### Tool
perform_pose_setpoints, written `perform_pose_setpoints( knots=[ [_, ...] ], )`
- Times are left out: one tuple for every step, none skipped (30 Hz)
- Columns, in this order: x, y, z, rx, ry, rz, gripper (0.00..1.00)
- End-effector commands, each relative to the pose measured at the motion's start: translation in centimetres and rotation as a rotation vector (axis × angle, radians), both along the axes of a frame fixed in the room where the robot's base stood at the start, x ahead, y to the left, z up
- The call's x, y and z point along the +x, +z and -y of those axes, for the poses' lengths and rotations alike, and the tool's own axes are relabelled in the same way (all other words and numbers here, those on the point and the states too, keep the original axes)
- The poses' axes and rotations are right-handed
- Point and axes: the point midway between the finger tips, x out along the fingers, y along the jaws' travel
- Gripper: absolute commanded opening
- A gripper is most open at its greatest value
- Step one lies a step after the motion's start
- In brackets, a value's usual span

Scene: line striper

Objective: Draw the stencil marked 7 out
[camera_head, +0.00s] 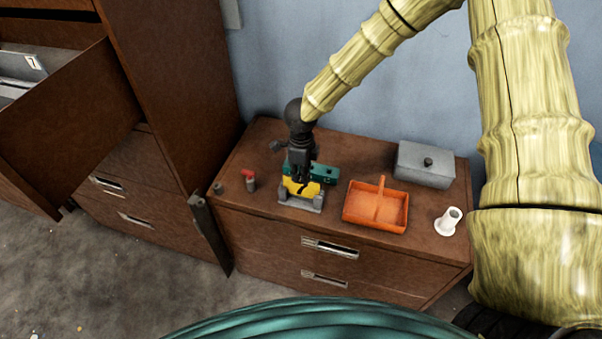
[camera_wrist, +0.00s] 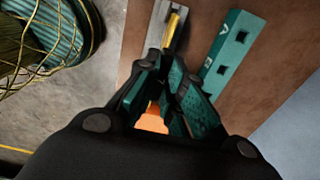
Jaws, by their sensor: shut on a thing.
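The stencil marked 7 (camera_head: 32,65) is a grey plate with a white label. It lies in an open upper drawer (camera_head: 80,110) of the tall brown cabinet at the left. My gripper (camera_head: 302,184) is far from it, over the low brown cabinet. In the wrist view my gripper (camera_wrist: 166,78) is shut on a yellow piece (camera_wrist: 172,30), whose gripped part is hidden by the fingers. The yellow piece also shows in the head view (camera_head: 292,186), at a grey holder (camera_head: 299,204); I cannot tell whether it is seated there.
A teal block with square holes (camera_head: 325,173) stands close behind my gripper. An orange divided tray (camera_head: 360,218), a grey lidded box (camera_head: 422,174), a white cylinder (camera_head: 448,222) and a small red-topped item (camera_head: 249,178) stand on the low cabinet.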

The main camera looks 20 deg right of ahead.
Motion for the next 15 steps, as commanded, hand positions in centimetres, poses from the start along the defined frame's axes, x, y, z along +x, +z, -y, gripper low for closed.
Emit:
perform_pose_setpoints(
  knots=[
    [0.0,0.4,0.0,0.0,0.0,0.0,0.0],
    [0.0,0.5,0.0,0.0,0.0,0.0,0.0],
    [0.0,0.6,0.0,0.0,0.0,0.0,0.0],
    [0.0,0.8,0.0,0.0,0.0,0.0,0.0],
    [0.0,0.9,0.0,0.001,0.0,0.001,0.0],
    [0.0,1.0,0.0,0.001,0.0,0.001,0.0],
    [0.0,1.1,0.0,0.001,0.0,0.001,0.0],
    [0.0,1.2,0.0,0.001,0.0,0.001,0.0],
    [0.0,1.4,0.0,0.001,0.0,0.001,0.0],
    [0.0,1.5,0.0,0.001,0.0,0.001,0.0],
    [0.0,1.6,0.0,0.001,0.0,0.001,0.0],
    [0.0,1.8,0.0,0.001,0.0,0.001,0.0],
    [0.0,1.9,0.0,0.001,0.0,0.001,0.0],
    [0.0,2.0,0.0,0.001,0.0,0.001,0.0],
    [0.0,2.1,0.0,0.001,0.0,0.001,0.0]
  ],
)
